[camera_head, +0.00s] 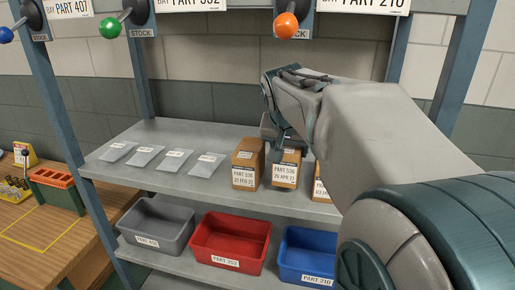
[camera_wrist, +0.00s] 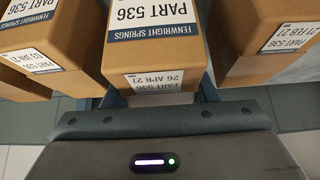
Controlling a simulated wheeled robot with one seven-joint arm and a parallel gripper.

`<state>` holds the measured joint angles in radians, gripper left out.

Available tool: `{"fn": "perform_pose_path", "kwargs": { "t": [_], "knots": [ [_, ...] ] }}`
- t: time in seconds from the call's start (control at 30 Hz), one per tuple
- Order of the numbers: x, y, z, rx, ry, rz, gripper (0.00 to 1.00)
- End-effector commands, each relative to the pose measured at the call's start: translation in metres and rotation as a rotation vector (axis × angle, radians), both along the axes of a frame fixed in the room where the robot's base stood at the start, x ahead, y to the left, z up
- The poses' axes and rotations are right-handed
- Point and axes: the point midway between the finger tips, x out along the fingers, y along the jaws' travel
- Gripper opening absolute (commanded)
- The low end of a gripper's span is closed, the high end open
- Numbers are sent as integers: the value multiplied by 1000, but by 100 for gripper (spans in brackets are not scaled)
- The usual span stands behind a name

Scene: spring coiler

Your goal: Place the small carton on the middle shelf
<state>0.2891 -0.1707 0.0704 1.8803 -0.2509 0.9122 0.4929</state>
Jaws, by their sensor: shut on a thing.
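The small carton (camera_head: 286,170) is brown with a white label reading PART 536, 26 APR 21. It is upright in a row on the grey shelf (camera_head: 180,137) above the bins; whether its base touches the shelf cannot be told. My gripper (camera_head: 279,136) reaches in from the right and is shut on this carton. In the wrist view the held carton (camera_wrist: 152,45) fills the top middle, between the fingers, which show only in part. Two similar cartons flank it: one on the left (camera_head: 247,163), one on the right (camera_head: 320,190), partly behind my arm.
Several flat labelled packets (camera_head: 162,160) lie on the shelf's left part. A grey bin (camera_head: 157,225), a red bin (camera_head: 230,240) and a blue bin (camera_head: 308,257) stand on the shelf below. Blue uprights (camera_head: 65,120) frame the rack. Bare shelf shows behind the packets.

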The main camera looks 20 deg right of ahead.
Motion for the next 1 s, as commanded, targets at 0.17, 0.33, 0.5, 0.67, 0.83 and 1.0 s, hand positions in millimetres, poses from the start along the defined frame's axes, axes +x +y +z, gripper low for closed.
{"fn": "perform_pose_path", "kwargs": {
  "t": [0.17,0.33,0.5,0.67,0.83,1.0],
  "knots": [
    [0,1,-23,-1,-2,1,11],
    [0,1,-21,0,-2,2,11],
    [0,1,-24,-1,-2,3,11],
    [0,2,-25,0,1,2,74],
    [0,2,-25,0,1,2,74],
    [0,2,-22,0,0,3,74]
  ]
}}
